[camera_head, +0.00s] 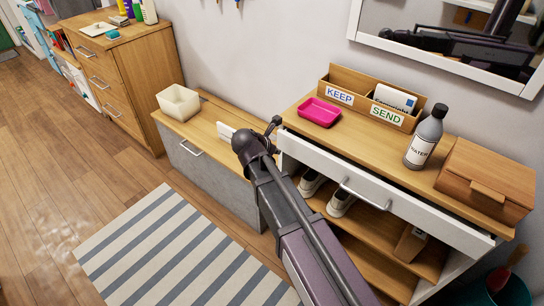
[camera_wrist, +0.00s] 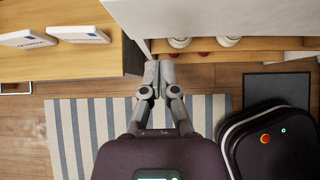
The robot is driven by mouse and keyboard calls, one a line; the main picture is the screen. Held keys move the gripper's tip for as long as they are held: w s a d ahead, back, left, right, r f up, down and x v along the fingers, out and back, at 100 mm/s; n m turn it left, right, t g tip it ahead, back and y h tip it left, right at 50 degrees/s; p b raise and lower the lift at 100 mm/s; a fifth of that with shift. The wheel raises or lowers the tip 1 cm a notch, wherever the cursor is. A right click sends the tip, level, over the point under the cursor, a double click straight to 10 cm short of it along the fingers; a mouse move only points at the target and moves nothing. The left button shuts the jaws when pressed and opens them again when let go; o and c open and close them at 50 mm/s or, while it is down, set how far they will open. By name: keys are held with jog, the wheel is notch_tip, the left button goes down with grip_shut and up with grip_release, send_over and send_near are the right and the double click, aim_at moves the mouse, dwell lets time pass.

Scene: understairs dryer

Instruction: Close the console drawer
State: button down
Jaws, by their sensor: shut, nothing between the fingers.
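The console (camera_head: 440,160) stands against the wall at the right, with a wooden top. Its white drawer front (camera_head: 400,203), with a bar handle (camera_head: 362,196), shows below the top and seems to stand slightly forward of it. My arm crosses in front of the console's left part. My gripper (camera_head: 273,126) is at the drawer's left end, and I cannot tell if it touches. In the wrist view my gripper (camera_wrist: 159,71) is shut and empty, its tips close to a white panel's corner. The handle is not clear in that view.
On the console are a pink tray (camera_head: 319,112), a KEEP/SEND sorter (camera_head: 365,101), a water bottle (camera_head: 426,137) and a wooden box (camera_head: 487,180). Shoes (camera_head: 341,202) sit on the shelf below. A low cabinet (camera_head: 210,165) stands left. A striped rug (camera_head: 170,250) covers the floor.

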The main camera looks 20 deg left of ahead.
jog(key=shift+w+d+r, duration=0.1)
jog(key=shift+w+d, duration=0.15)
jog(key=shift+w, duration=0.35)
jog(key=shift+w+d, duration=0.2)
jog(key=shift+w, duration=0.4)
jog(key=shift+w+a, duration=0.1)
